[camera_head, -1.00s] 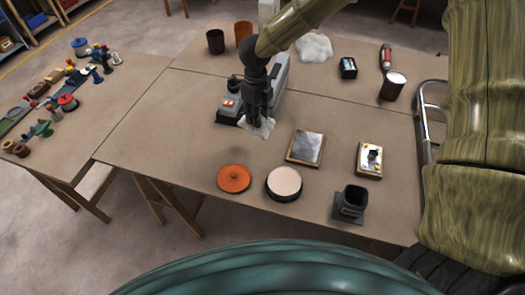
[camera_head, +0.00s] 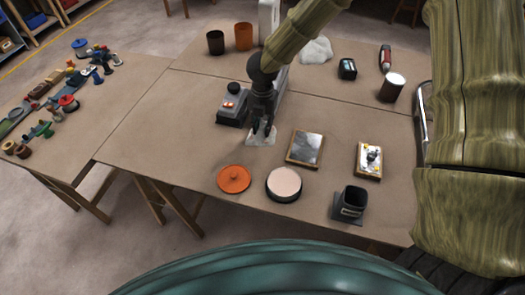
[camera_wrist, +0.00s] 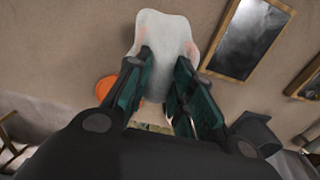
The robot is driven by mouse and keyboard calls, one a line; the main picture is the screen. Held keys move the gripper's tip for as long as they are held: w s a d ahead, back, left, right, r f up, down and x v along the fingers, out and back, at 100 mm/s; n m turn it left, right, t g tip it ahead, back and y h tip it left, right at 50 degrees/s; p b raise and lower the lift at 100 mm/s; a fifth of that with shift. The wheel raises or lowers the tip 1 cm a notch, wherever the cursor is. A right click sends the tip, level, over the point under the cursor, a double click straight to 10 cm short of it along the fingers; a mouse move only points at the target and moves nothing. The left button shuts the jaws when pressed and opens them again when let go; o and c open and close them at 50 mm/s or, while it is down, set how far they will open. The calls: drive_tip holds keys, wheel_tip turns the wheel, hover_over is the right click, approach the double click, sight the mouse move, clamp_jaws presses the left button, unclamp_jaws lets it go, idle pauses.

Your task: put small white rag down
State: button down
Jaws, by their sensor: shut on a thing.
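The small white rag (camera_head: 262,139) is at the tips of my gripper (camera_head: 263,130), low over the brown table (camera_head: 190,115) or touching it; I cannot tell which. In the wrist view the rag (camera_wrist: 163,40) spreads out beyond the two fingers, with faint reddish marks at its sides. My gripper (camera_wrist: 160,85) is shut on the rag, with its near part between the fingers. The fingers hide part of the rag in the head view.
A grey framed plate (camera_head: 306,148) lies right of the rag. An orange lid (camera_head: 234,179) and a round pale-topped tin (camera_head: 284,184) lie in front. A grey device (camera_head: 233,108) stands behind left. The table left of the rag is clear.

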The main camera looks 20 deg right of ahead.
drive_tip(key=shift+f+p, duration=1.45)
drive_tip(key=shift+f, duration=3.5)
drive_tip(key=shift+f, duration=0.2)
drive_tip(key=c, duration=1.2)
unclamp_jaws()
drive_tip(key=shift+c, duration=0.2)
drive_tip(key=shift+r, duration=0.2)
wheel_tip(320, 180, up, 12)
drive_tip(key=b, duration=0.3)
drive_tip(key=shift+b, duration=0.4)
